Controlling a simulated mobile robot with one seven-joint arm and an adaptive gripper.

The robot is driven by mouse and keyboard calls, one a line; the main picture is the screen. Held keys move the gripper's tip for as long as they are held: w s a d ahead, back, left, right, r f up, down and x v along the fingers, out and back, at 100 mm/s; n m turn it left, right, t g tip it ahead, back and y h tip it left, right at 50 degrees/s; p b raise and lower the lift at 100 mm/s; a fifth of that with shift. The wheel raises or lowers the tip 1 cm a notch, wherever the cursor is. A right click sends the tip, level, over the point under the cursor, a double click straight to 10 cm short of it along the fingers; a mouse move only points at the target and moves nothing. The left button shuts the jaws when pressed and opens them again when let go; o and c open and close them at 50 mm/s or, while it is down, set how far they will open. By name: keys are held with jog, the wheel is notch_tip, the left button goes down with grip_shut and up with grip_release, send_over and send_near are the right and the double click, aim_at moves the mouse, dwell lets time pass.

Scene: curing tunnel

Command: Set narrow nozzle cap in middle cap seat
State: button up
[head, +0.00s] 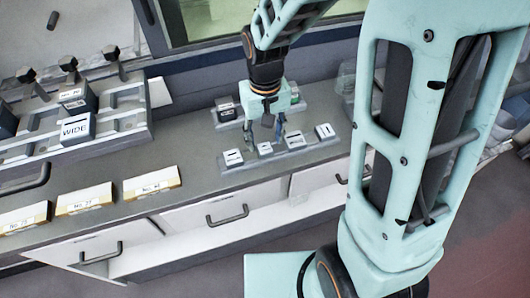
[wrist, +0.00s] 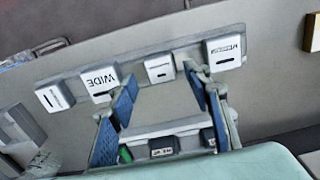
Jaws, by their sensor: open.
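In the wrist view, white slotted caps stand in a row on a grey rack (wrist: 130,87). One reads WIDE (wrist: 100,82); the cap with the shortest slot (wrist: 160,68) looks like the narrow nozzle cap, though its lettering is too small to read. It appears to be this cap (head: 265,149) in the head view. My gripper (head: 266,122) is open, its blue fingers (wrist: 163,98) apart with no cap between them. It hangs just behind the rack. A nearer grey holder with dark labelled blocks (wrist: 163,150) lies beneath the fingers. I cannot tell which place is the middle cap seat.
A grey fixture (head: 25,147) at left has black knobs and a block topped WIDE (head: 78,128). Labelled cards, including one near the middle (head: 151,183), lie along the counter front. The counter between cards and rack is clear. A window frame (head: 205,42) rises behind.

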aim_at(265, 148)
notch_tip(265, 148, down, 4)
jog(key=shift+r+b, duration=0.2)
jog(key=shift+b, duration=0.85)
grip_shut()
jog(key=shift+r, duration=0.15)
notch_tip(265, 148, up, 6)
jog(key=p, duration=0.5)
